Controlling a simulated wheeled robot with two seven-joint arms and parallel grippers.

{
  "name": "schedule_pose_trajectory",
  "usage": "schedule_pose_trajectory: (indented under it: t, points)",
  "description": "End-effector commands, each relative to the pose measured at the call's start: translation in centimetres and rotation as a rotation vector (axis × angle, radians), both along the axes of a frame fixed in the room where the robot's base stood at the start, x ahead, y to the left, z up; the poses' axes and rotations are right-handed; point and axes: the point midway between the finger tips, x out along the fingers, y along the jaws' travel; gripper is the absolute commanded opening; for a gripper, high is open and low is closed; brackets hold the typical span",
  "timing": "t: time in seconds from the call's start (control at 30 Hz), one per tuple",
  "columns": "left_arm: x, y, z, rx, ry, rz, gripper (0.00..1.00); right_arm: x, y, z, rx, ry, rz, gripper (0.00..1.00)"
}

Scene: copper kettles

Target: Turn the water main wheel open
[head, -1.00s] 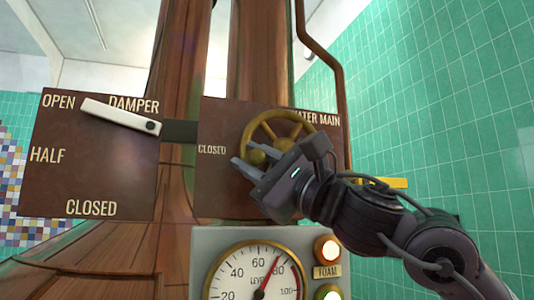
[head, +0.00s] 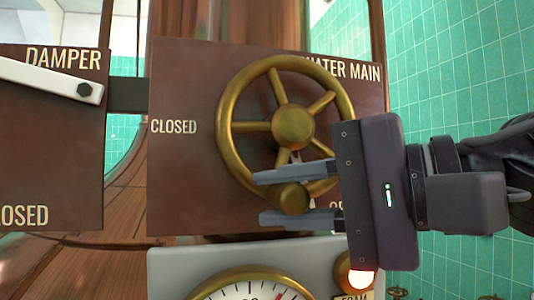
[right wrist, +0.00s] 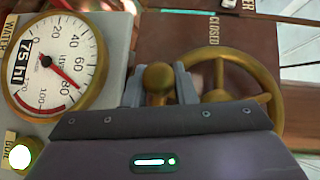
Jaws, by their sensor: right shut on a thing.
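The water main wheel (head: 233,148) is a brass ring with several spokes and a round hub, mounted on a brown panel (head: 185,185). Its round brass knob (head: 292,198) is at the bottom of the rim. My right gripper (head: 291,196) comes in from the right and is shut on this knob, one finger above and one below. The right wrist view shows the knob (right wrist: 157,77) between the two fingers. A white pointer, partly hidden, shows below the hub. "CLOSED" is at the wheel's left; a label at lower right is mostly hidden by my gripper. My left gripper is out of view.
The damper panel (head: 50,150) with a white lever (head: 50,82) stands at the left. A grey gauge box (head: 190,262) with a dial and a lit lamp (head: 360,278) is just below the wheel. Green tiled wall (head: 470,60) lies behind my arm at the right.

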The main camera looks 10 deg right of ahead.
Motion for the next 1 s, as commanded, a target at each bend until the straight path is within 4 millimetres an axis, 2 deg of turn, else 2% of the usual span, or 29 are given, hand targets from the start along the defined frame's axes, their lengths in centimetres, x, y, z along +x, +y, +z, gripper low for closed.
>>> schedule_pose_trajectory:
  t: [0.03, 0.3, 0.9, 0.93, 1.0]
  points:
    - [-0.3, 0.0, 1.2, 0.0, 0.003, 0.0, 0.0, 0.0, -0.3, 0.4, -0.033, 0.002, -0.004, 0.0]
    - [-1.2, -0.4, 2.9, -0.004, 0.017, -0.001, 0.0, -0.1, -1.0, -0.1, -0.15, -0.001, -0.002, 0.0]
    - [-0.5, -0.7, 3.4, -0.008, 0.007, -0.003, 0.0, -0.1, -1.3, -0.6, -0.192, -0.002, 0.001, 0.0]
    - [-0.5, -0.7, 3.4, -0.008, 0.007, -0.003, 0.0, -0.1, -1.2, -0.6, -0.192, -0.002, 0.001, 0.26]
    - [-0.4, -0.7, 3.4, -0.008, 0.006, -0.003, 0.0, -0.1, -1.2, -0.6, -0.191, -0.002, 0.001, 0.35]
